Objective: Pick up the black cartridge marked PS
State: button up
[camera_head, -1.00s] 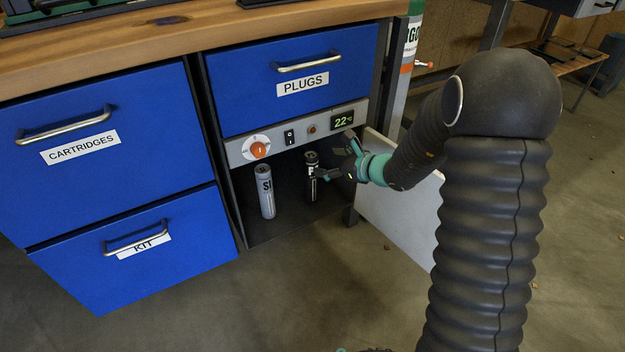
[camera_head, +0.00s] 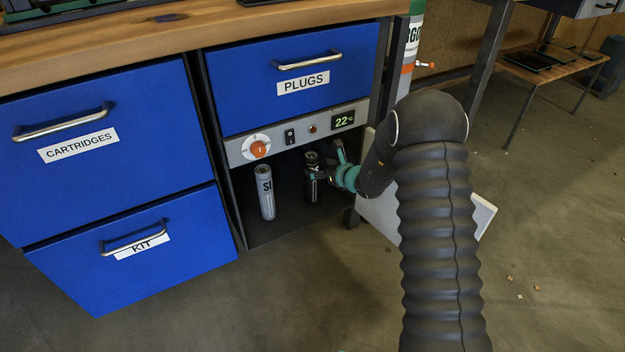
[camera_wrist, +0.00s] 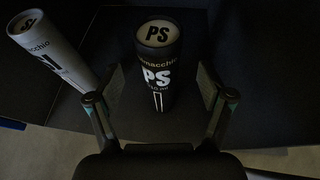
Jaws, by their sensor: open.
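The black cartridge marked PS (camera_wrist: 158,80) stands upright on the dark floor of the open compartment, with a pale top ring and white lettering. It also shows in the head view (camera_head: 311,185), partly covered by my gripper. My gripper (camera_wrist: 160,100) is open, with one finger on each side of the cartridge in the wrist view. In the head view my gripper (camera_head: 322,172) reaches into the compartment from the right.
A white cartridge marked SI (camera_head: 265,192) stands to the left of the black one, also in the wrist view (camera_wrist: 52,52). A control panel (camera_head: 296,134) with a knob and display runs just above. A white open door panel (camera_head: 385,212) is at the right, behind my arm.

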aim_at(317, 167)
jog(key=x, duration=0.4)
jog(key=shift+s+d+f, duration=0.1)
jog(key=shift+s+f, duration=0.05)
jog(key=shift+f, duration=0.25)
jog(key=shift+w+a+f, duration=0.2)
jog(key=shift+w+a, duration=0.2)
jog(key=shift+w, duration=0.1)
grip_shut()
